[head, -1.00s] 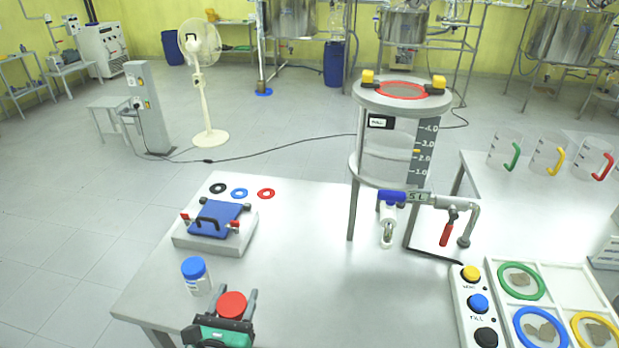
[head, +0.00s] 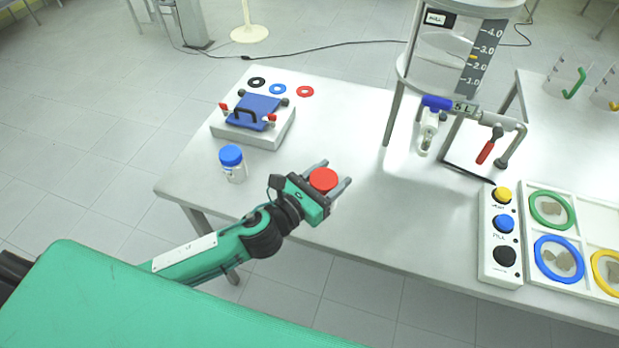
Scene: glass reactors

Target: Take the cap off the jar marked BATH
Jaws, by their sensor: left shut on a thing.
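My left gripper (head: 328,181) is over the table near its front edge, with its two fingers on either side of a round red cap (head: 323,179). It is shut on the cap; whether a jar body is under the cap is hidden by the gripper. A clear jar with a blue cap (head: 231,156) stands upright on the table to the left of the gripper, apart from it. I cannot read BATH on either. My right gripper is not in view.
A grey block with a blue plate and red-tipped clamps (head: 253,112) sits behind the blue-capped jar, with black, blue and red rings beyond. The glass reactor (head: 450,55) stands at the back right. A button box (head: 500,262) is at right. The table's middle is clear.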

